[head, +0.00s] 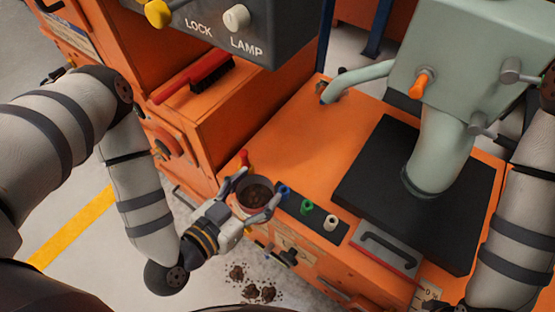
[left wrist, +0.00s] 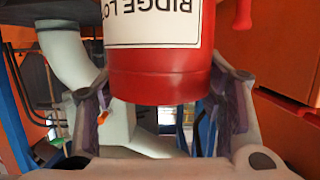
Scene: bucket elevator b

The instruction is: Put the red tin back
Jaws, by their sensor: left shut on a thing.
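My left gripper (head: 257,190) is shut on the red tin (head: 252,207), one finger on each side. In the head view the tin is open at the top with dark brown crumbly stuff inside. It is at the near left corner of the orange bench, beside the black knob strip. I cannot tell whether it touches the bench. In the left wrist view the red tin (left wrist: 160,75) fills the space between the fingers, and its white label reads upside down. My right arm shows at the right edge, but its gripper is out of view.
A black strip (head: 318,215) with blue, green and white knobs lies right of the tin. A black mat (head: 365,180) lies under the pale green machine (head: 445,75). Brown crumbs (head: 262,292) lie on the floor.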

